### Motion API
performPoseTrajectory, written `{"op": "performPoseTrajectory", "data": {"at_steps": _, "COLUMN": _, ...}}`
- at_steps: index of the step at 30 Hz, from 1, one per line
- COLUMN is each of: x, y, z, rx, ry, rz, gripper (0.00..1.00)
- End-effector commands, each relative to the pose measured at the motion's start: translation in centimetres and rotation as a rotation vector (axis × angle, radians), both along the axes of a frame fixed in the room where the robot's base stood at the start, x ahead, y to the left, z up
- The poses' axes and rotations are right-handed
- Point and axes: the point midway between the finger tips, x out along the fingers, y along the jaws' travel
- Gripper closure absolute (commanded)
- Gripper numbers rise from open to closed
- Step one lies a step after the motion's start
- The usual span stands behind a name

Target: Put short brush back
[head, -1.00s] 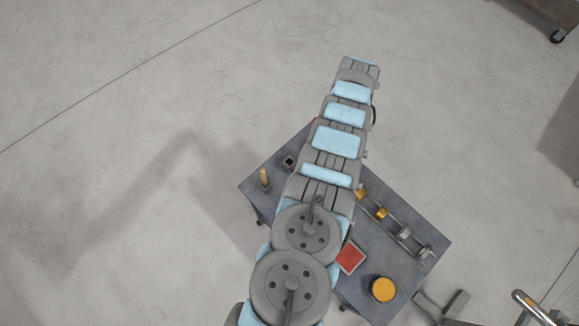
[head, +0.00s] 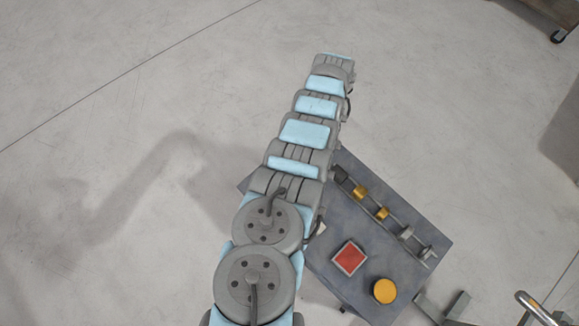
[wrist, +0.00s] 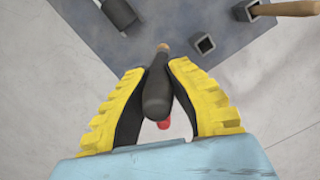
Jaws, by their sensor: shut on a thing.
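In the wrist view my gripper (wrist: 159,67) has its yellow-backed fingers closed on a dark, bottle-shaped piece with a tan tip, which I take to be the short brush (wrist: 157,95). A small red part shows at its near end. Beyond the fingertips, on the grey table (wrist: 190,15), stands an empty dark square socket (wrist: 204,43). The held piece is apart from the socket, to its left in the picture. In the head view my arm hides the gripper, the brush and the socket.
A second square socket (wrist: 245,11) holds a wooden handle (wrist: 290,8), right of the empty one. A dark cylinder (wrist: 118,12) lies at upper left. In the head view the table carries a red square tray (head: 348,258), a yellow round piece (head: 384,291) and a rack of parts (head: 383,212).

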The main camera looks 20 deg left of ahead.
Motion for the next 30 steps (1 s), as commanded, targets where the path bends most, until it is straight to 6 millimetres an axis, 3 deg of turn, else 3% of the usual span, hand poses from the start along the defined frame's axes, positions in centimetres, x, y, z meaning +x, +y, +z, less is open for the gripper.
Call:
{"op": "performPoseTrajectory", "data": {"at_steps": 20, "x": -1.3, "y": 3.4, "z": -1.3, "rx": -0.026, "ry": -0.025, "rz": 0.135, "gripper": 1.00}}
{"op": "performPoseTrajectory", "data": {"at_steps": 30, "x": -3.7, "y": 7.5, "z": -2.6, "rx": -0.052, "ry": -0.059, "rz": 0.287, "gripper": 1.00}}
